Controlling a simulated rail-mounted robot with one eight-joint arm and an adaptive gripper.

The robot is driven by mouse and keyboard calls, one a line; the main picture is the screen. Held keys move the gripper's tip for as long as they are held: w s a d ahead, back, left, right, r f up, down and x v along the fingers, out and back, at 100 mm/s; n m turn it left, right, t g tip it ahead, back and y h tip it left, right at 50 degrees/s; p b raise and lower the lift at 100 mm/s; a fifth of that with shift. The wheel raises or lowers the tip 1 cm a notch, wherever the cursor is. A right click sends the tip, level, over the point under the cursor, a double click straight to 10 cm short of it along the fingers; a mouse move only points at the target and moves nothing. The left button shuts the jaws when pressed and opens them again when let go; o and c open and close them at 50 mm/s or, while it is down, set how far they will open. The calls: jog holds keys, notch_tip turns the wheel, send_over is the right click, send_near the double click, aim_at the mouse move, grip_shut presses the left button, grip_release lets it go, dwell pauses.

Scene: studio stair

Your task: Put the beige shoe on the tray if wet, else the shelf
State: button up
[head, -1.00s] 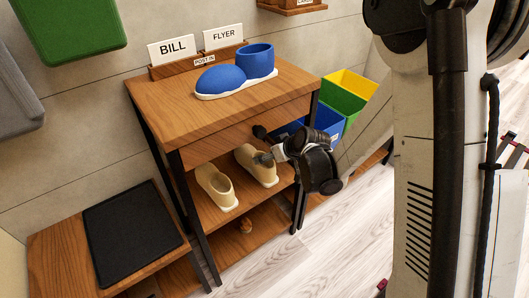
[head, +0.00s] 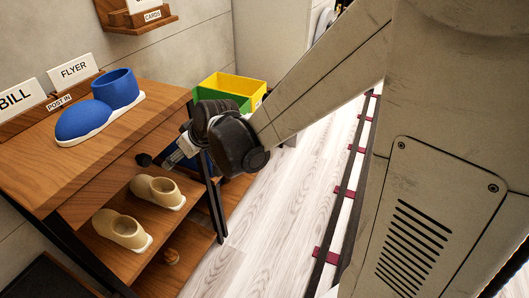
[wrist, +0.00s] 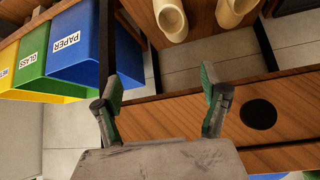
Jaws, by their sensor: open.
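Two beige shoes stand side by side on the shelf under the wooden table's drawer: one (head: 122,230) nearer the left, one (head: 158,191) nearer the right. Their toes also show at the top of the wrist view, the first (wrist: 237,8) and the second (wrist: 170,18). I cannot tell from these frames whether either is wet. A black tray-like panel (head: 42,280) shows at the lower left, mostly cut off. My gripper (wrist: 162,98) is open and empty, apart from the shoes. In the head view it is by the table's right side, partly hidden by my wrist.
A blue shoe-shaped thing (head: 98,108) stands on the tabletop. The drawer front has a dark round knob (wrist: 258,113). Blue, green and yellow bins stand right of the table, the yellow one (head: 236,86) farthest back. A thin black table leg (head: 216,212) stands near my gripper.

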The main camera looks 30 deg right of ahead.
jog(key=s+d+r+m+h, duration=0.1)
jog(key=s+d+r, duration=0.2)
jog(key=s, duration=0.4)
jog(key=s+d+r+m+h, duration=0.1)
jog(key=s+d, duration=0.3)
jog(key=s, duration=0.4)
jog(key=s+d+r+m+h, duration=0.1)
jog(key=s+d+r+m, duration=0.1)
jog(key=s, duration=0.6)
notch_tip(320, 180, up, 3)
jog(key=shift+s+d+f+m+h, duration=0.2)
jog(key=shift+d+m+h, duration=0.15)
jog(key=shift+d, duration=0.35)
jog(key=shift+r, duration=0.1)
